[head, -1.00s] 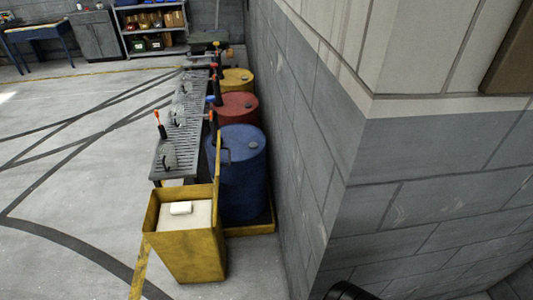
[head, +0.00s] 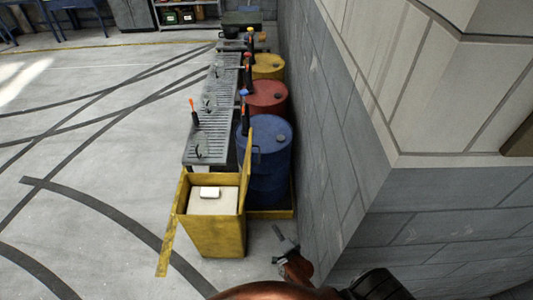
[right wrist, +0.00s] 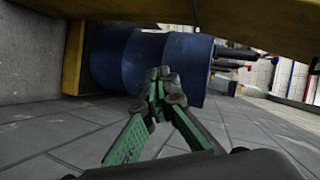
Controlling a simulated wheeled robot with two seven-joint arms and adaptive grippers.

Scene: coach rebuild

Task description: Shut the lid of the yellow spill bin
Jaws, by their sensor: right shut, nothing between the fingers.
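The yellow spill bin (head: 212,235) stands on the floor in the head view, left of the wall corner. Its lid (head: 248,160) is open, standing upright along the bin's right side. White material with a small white block (head: 210,192) shows inside. My right gripper (head: 279,232) is low between the bin and the wall, to the right of the bin and apart from it. In the right wrist view its green fingers (right wrist: 160,75) are together and empty, with a yellow surface (right wrist: 265,25) across the top. My left gripper is out of view.
Blue (head: 264,140), red (head: 267,97) and yellow (head: 268,66) drums stand behind the bin along the grey block wall (head: 345,130). A slatted metal bench (head: 213,125) with tools is left of them. The floor to the left is open.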

